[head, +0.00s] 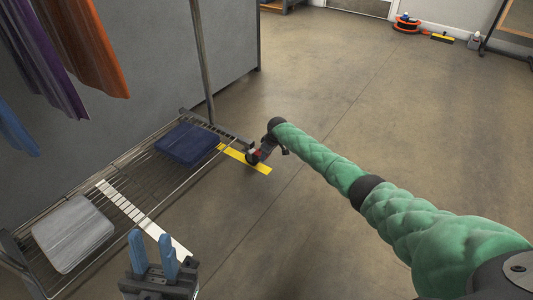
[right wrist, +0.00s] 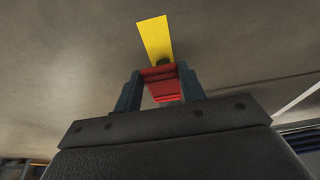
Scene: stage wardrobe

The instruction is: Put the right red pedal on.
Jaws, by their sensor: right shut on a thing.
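The right red pedal (right wrist: 164,90) sits between the two fingers of my right gripper (right wrist: 160,74) in the right wrist view, and the fingers are shut on it. In the head view my right gripper (head: 264,150) is low by the right end of the rack (head: 232,140), beside its upright post.
Yellow tape (head: 246,160) lies on the floor under my right gripper. The rack's wire shelf holds a dark blue folded cloth (head: 187,144) and a grey box-like thing (head: 72,233). Clothes (head: 90,45) hang above.

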